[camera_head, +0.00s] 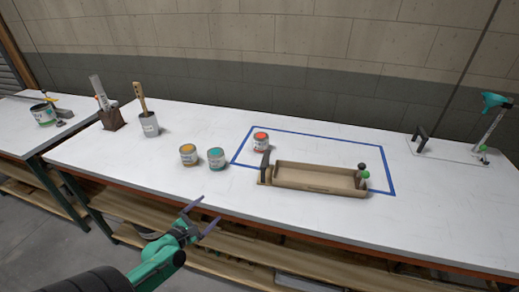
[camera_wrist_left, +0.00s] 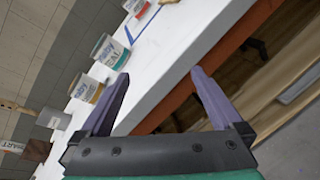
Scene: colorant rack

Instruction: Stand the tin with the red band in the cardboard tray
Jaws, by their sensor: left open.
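The tin with the red band (camera_head: 261,143) stands upright on the white table, inside the blue tape outline, behind the left end of the cardboard tray. It also shows, cut off, at the top of the left wrist view (camera_wrist_left: 142,9). The cardboard tray (camera_head: 315,188) lies near the table's front edge and looks empty. My left gripper (camera_head: 205,213) is open and empty, in front of the table edge, left of the tray and well apart from the tin. Its two spread fingers also show in the left wrist view (camera_wrist_left: 160,75). My right gripper is out of view.
An orange-banded tin (camera_head: 188,155) and a teal-banded tin (camera_head: 216,158) stand left of the tray. A dark upright piece (camera_head: 264,164) is at the tray's left end; black and green knobs (camera_head: 364,170) are at its right. A grey cup with a brush (camera_head: 149,125) stands further left.

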